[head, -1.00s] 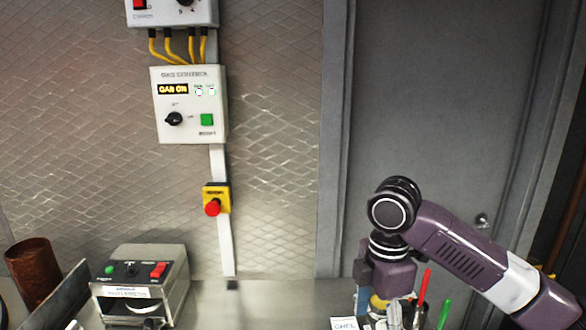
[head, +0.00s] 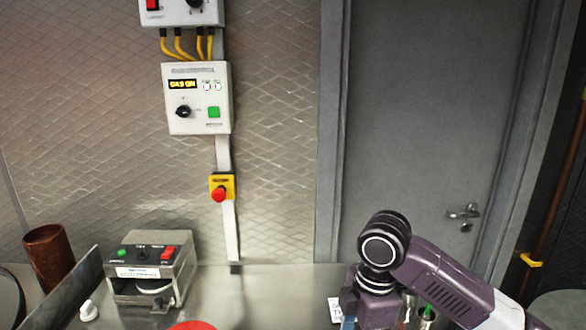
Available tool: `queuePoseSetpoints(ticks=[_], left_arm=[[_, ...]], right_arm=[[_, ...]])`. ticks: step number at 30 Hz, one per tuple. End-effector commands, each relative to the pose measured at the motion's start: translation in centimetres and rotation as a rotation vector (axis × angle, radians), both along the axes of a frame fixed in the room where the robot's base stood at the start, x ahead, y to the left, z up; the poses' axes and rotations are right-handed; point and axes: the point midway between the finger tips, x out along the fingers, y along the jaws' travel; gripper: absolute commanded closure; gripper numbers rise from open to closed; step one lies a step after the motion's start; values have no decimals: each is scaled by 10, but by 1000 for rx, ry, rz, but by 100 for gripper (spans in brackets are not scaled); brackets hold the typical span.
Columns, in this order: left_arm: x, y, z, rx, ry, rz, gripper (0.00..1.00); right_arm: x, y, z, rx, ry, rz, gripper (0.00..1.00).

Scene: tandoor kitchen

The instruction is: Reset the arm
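My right arm comes in from the lower right in the head view, purple with a black joint, bent over the right part of the steel counter (head: 265,290). Its gripper is below the picture edge or hidden behind the arm. My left arm and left gripper do not show.
A gas control box (head: 197,98) reading GAS ON hangs on the wall above a red emergency button (head: 220,189). A metal switch box (head: 150,267), a rusty cylinder (head: 47,255) and a white knob (head: 89,311) are at left. A grey door (head: 430,120) stands behind my arm.

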Motion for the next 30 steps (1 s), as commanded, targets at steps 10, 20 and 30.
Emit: queuePoseSetpoints(ticks=[10,20,30], left_arm=[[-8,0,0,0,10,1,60],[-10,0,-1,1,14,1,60],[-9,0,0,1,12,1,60]], right_arm=[[-35,46,-68,142,-15,-151,29],[-81,70,-125,323,-26,-512,29],[-135,30,-170,384,-43,-1015,29]])
